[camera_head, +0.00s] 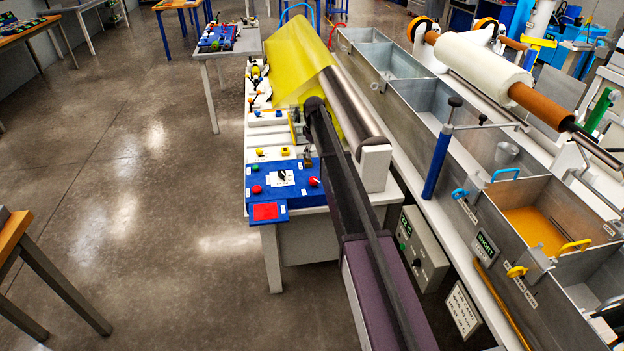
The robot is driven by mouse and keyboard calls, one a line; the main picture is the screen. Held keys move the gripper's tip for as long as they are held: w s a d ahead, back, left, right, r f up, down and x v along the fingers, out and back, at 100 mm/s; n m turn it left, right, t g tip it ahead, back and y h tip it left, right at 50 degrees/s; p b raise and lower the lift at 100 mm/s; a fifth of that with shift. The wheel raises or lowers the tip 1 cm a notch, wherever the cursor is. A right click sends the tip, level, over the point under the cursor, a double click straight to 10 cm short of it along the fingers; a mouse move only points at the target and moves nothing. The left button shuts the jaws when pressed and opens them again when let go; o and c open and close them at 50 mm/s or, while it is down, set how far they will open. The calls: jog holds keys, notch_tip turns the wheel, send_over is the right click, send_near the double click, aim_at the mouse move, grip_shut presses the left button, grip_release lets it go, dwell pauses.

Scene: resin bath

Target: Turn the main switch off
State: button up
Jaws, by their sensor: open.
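A blue control box (298,198) stands at the near end of the white bench. On its top is a white plate with a dark rotary knob (282,175), which looks like the main switch. The knob's handle seems to point up and a little right, but its markings are too small to read. My dark arm reaches forward over the bench, just right of the box. My gripper (307,160) is small and partly hidden by my arm. It appears open and empty, beyond the knob and to its right, apart from it.
A red button (314,181) sits right of the knob, and a red pad (265,211) is on the box's front. Yellow sheeting (297,55) and a roller (352,105) lie beyond. Metal baths (412,92) line the right.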

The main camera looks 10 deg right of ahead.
aim_at(314, 179)
jog(key=shift+f, duration=0.2)
notch_tip(314, 179, down, 14)
jog(key=b, duration=1.3)
jog(key=shift+r+b, duration=0.25)
jog(key=shift+b, duration=0.15)
